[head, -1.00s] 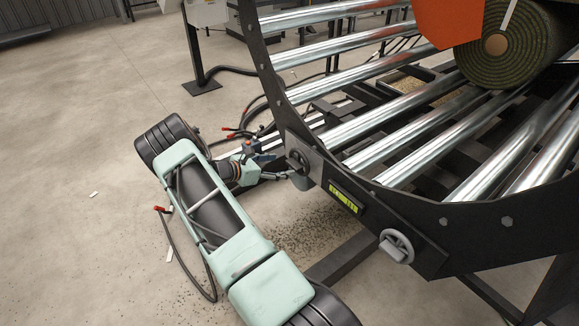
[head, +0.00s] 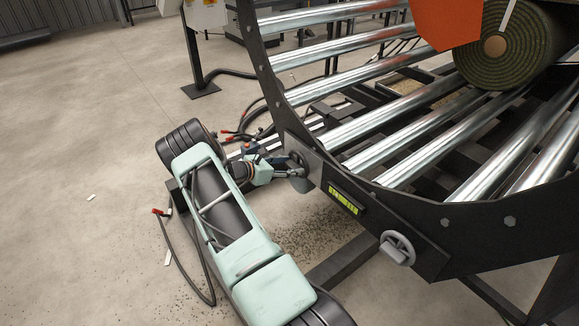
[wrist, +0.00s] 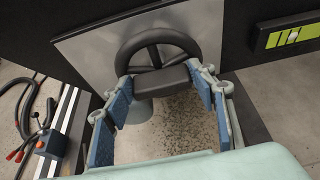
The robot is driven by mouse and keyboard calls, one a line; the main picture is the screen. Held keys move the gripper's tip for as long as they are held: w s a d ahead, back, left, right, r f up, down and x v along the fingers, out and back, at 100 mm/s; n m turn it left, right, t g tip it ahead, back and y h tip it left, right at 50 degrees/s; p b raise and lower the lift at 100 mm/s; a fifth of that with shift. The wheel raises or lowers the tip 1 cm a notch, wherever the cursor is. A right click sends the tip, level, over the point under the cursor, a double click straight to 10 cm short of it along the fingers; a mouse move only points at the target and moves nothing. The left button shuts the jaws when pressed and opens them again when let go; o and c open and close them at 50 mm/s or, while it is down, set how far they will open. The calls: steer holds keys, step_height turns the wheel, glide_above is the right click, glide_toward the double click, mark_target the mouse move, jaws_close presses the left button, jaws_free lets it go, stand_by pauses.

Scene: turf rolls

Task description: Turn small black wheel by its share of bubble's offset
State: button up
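The small black wheel (wrist: 190,45) stands on a grey plate in the wrist view, with a dark block (wrist: 162,78) at its lower rim. In the head view the wheel (head: 298,160) is partly covered by my gripper (head: 287,172). In the wrist view my gripper (wrist: 164,88) is open, its blue-padded fingers on either side of the dark block. I cannot tell whether they touch it. The yellow-green bubble level (head: 344,201) sits right of the wheel; it also shows in the wrist view (wrist: 290,38). The bubble's exact offset is too small to read.
A grey handwheel (head: 397,248) is on the black frame (head: 470,235), lower right of the level. Steel rollers (head: 400,150) carry a turf roll (head: 508,45) under an orange panel (head: 448,22). Cables with red ends (head: 228,134) lie on the floor to the left.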

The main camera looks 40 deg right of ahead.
steer(key=shift+c, duration=1.2)
steer(key=m, duration=0.1)
steer(key=m+t+b, duration=0.2)
steer(key=shift+s+a+f, duration=0.1)
steer(key=shift+s+f, duration=0.15)
steer(key=shift+s, duration=0.05)
steer(key=shift+s+m+t+h+b, duration=0.15)
steer(key=shift+m+t+h+b, duration=0.15)
steer(key=shift+m+t+b, duration=0.65)
steer(key=shift+s+m+h+b, duration=0.1)
steer(key=shift+m+h+b, duration=0.2)
steer(key=shift+m+b, duration=0.5)
